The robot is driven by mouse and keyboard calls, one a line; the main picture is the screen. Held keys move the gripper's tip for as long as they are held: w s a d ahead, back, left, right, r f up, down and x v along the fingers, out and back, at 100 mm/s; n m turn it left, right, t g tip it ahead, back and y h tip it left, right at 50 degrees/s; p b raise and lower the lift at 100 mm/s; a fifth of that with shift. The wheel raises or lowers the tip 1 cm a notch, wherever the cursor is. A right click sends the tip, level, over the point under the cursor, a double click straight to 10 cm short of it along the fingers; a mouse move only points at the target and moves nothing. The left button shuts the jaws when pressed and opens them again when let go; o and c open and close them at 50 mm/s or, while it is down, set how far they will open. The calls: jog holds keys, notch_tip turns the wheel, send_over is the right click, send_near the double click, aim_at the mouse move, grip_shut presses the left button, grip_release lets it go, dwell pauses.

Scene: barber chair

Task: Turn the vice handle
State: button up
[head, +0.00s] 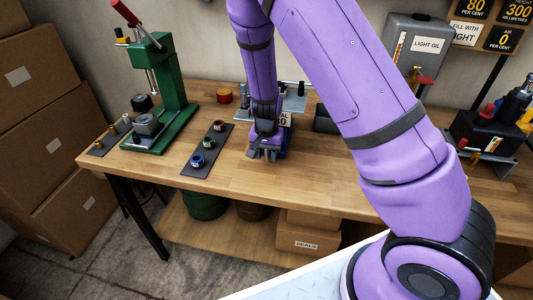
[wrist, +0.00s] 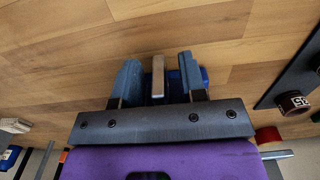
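A blue part (wrist: 182,84), apparently the vice body, shows behind the right finger. In the head view a little blue of the vice (head: 284,143) shows beside my gripper; my arm hides most of it, and the handle cannot be made out there.
A green press (head: 172,90) stands farther left. A grey light oil box (head: 415,50) and a black device (head: 484,130) are on the right. Wooden bench top (head: 325,165) is bare in front.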

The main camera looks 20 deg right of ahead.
grip_shut()
jog(key=shift+a+h, duration=0.1)
jog(key=shift+h, duration=0.2)
jog(key=g+h, duration=0.2)
jog(key=h, duration=0.1)
jog(key=g+h, duration=0.2)
jog(key=h, duration=0.1)
jog(key=shift+g+h, duration=0.4)
jog(key=g+h, duration=0.2)
jog(key=h, duration=0.1)
jog(key=shift+f+g+h, duration=0.1)
jog(key=shift+g+h, duration=1.3)
jog(key=shift+h, duration=0.5)
